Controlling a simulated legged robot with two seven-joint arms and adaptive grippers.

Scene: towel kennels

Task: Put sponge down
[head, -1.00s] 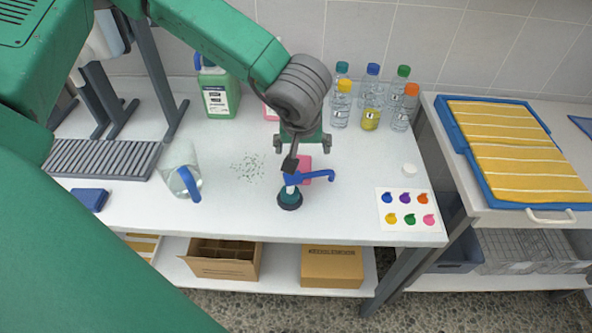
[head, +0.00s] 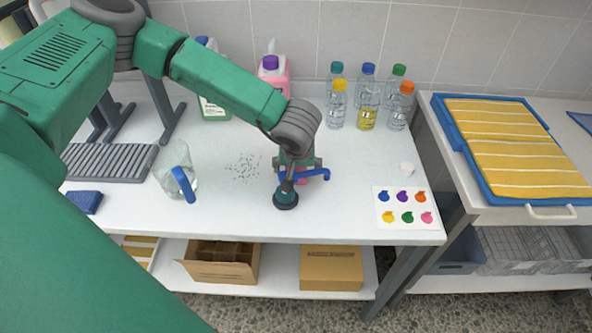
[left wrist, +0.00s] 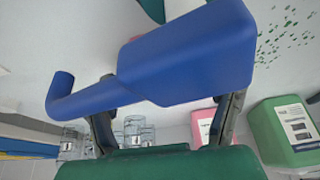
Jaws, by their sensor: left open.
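A pink block (head: 302,181), perhaps a sponge, lies on the table and is mostly hidden by my left gripper and a blue nozzle. A blue block (head: 84,202), also sponge-like, lies at the table's left end. My left gripper (head: 289,181) is open at the blue-topped dispenser (head: 286,200), whose spout (head: 318,174) points right. In the left wrist view the blue top (left wrist: 185,60) fills the space before the two dark fingers (left wrist: 165,118). Whether they touch it I cannot tell. No sponge shows between them. My right gripper is out of view.
A glass jug (head: 173,170) with a blue handle stands left, near green crumbs (head: 243,168). Several bottles (head: 367,98) and a pink container (head: 273,72) stand at the back. A colour card (head: 405,207) lies right.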

